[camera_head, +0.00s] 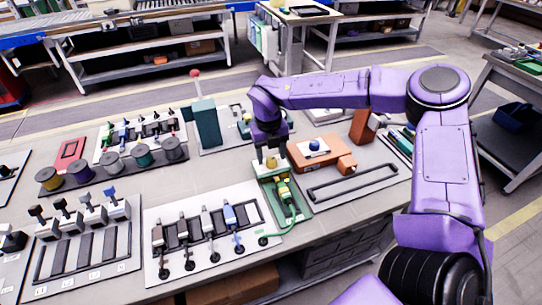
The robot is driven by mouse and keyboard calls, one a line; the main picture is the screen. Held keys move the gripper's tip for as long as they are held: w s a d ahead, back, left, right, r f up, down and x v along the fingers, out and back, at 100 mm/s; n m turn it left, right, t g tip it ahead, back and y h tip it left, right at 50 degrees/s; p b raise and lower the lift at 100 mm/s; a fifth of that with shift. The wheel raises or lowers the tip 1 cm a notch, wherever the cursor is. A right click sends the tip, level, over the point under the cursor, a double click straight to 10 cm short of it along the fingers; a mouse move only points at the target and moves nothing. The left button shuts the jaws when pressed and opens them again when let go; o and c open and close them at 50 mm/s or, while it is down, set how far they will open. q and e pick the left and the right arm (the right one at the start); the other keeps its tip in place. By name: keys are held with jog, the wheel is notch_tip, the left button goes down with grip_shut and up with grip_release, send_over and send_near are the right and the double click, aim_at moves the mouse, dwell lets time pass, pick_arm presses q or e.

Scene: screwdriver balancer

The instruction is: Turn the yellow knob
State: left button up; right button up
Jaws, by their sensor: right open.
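The yellow knob (271,163) sits on top of a small green box (267,175) near the middle of the bench. My right gripper (271,160) points straight down over it, with its fingertips at the knob. The fingers partly hide the knob, and I cannot tell whether they touch it. The right gripper is open. My left gripper is not in view.
An orange device with a blue knob (314,146) stands close to the right of the gripper. Left are a panel of levers (205,235), several spools (110,162) and a teal box with a red-topped lever (204,122).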

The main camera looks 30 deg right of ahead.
aim_at(269, 160)
notch_tip(269, 160, up, 9)
jog(key=shift+a+r+b, duration=0.15)
jog(key=shift+a+b, duration=0.1)
jog(key=shift+b, duration=0.15)
